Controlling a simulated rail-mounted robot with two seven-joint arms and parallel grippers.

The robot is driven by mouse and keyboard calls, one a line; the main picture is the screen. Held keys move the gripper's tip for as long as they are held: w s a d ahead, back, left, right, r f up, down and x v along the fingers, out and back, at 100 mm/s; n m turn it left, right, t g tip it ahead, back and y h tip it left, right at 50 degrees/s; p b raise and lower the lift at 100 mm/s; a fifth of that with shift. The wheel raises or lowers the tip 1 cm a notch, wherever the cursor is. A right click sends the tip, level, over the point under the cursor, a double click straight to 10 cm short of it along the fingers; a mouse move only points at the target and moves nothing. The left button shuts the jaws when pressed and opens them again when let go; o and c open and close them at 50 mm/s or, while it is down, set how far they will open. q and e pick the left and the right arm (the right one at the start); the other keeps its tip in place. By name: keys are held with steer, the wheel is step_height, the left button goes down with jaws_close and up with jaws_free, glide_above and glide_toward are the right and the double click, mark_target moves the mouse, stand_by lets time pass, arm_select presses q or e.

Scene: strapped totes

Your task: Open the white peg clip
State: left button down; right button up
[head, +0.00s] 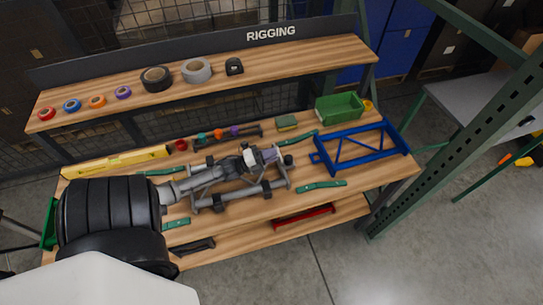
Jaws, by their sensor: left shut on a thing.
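My left gripper (258,157) reaches in from the left, over the middle of the wooden bench. It is shut on a small white part at its fingertips, which I take to be the white peg clip (250,158). The clip is small and partly covered by the fingers, so its opening cannot be made out. It is at the far right part of a grey tubular frame (236,198) with dark fittings, lying on the bench. My right gripper is not in view.
A blue frame (347,133) and a green bin (340,107) stand to the right. Green-handled straps or tools (322,186) lie around the grey frame. Tape rolls (197,71) sit on the upper shelf. A yellow level (117,162) lies at left. A green post (450,140) rises at right.

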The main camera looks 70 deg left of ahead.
arm_select(q)
steer(key=shift+f, duration=0.1)
steer(key=c, duration=1.2)
jaws_free()
steer(key=s+f, duration=0.1)
steer(key=s, duration=0.6)
steer(key=shift+s+a, duration=0.15)
steer(key=shift+a, duration=0.2)
